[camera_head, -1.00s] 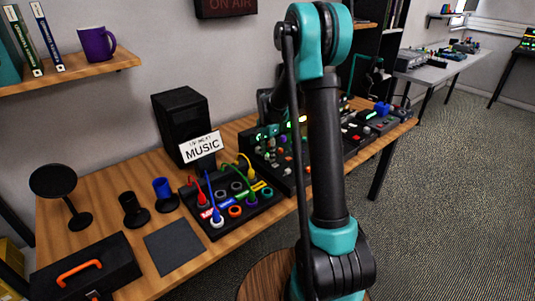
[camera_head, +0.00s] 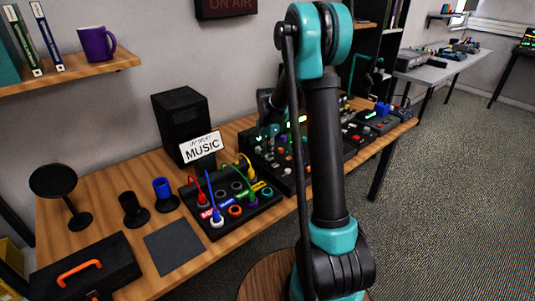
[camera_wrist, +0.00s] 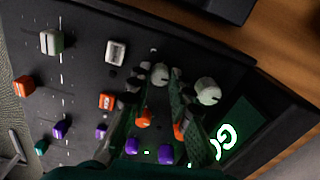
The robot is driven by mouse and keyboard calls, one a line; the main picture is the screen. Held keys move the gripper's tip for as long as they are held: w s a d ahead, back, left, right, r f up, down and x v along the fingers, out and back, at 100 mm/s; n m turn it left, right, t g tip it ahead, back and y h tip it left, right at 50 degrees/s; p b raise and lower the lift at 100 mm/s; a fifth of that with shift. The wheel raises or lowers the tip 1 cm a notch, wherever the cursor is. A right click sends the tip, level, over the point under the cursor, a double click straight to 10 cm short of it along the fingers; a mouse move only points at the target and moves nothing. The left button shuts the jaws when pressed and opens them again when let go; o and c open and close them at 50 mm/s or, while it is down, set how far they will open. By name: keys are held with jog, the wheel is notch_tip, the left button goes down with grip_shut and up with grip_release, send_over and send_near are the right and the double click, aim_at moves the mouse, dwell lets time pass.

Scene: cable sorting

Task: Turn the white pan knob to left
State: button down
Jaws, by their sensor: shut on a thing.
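In the wrist view, the black mixer panel (camera_wrist: 85,75) carries rows of coloured knobs. A white knob (camera_wrist: 160,74) sits between the fingertips of my gripper (camera_wrist: 157,80), which is shut on it. A second white knob (camera_wrist: 207,91) stands just right of the right finger, outside the grip. The turn angle of the held knob is hard to read. In the head view, the mixer (camera_head: 355,134) is partly hidden behind my arm, and the gripper's contact with the knob cannot be made out there.
Orange and purple knobs sit close below and between the fingers. A lit green display (camera_wrist: 225,140) is on the right. In the head view, a patch box with cables (camera_head: 232,200), a black speaker (camera_head: 183,122) and a MUSIC sign (camera_head: 201,148) stand to the left.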

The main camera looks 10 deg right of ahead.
jog(key=n, duration=0.8)
jog(key=shift+n, duration=0.4)
jog(key=n, duration=0.3)
jog(key=shift+n, duration=2.3)
jog(key=c, duration=1.4)
grip_release()
